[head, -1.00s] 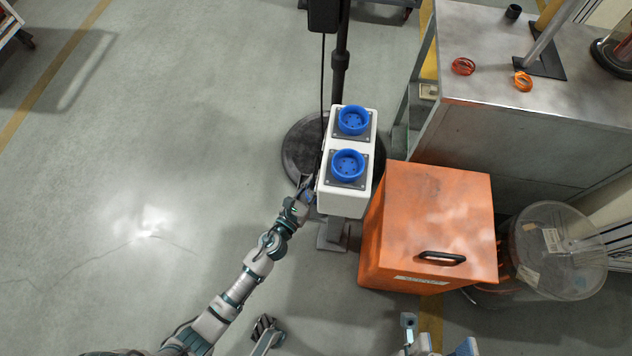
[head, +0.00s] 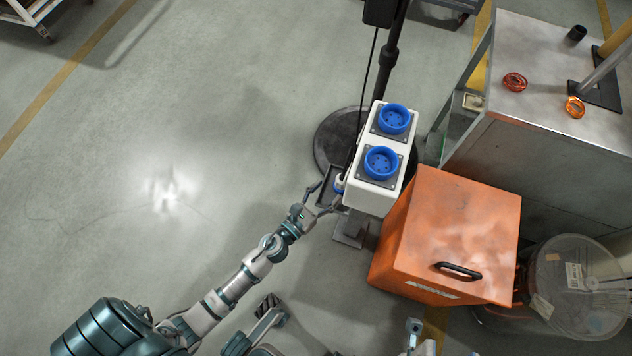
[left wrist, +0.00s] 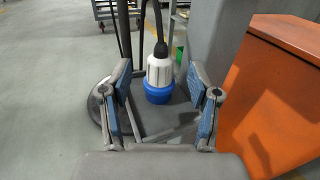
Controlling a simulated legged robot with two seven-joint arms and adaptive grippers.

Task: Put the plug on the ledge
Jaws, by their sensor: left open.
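The plug (left wrist: 159,80) has a white body, a blue collar at its lower end and a dark cable rising from its top. It stands roughly upright at the dark ledge (head: 326,181) on the left side of the white socket box; in the head view the plug (head: 340,184) shows partly, close to the box. Whether it rests fully on the ledge is hard to tell. My left gripper (head: 322,200) is open and empty, just to the lower left of the plug. In the left wrist view its fingers (left wrist: 160,105) are spread, with the plug beyond and between them.
The white box (head: 372,197) carries two blue sockets (head: 381,162) on its top. A dark stand with a round base (head: 330,140) is behind it. An orange cabinet (head: 450,230) is close on the right, with a metal workbench (head: 545,130) beyond. The floor on the left is clear.

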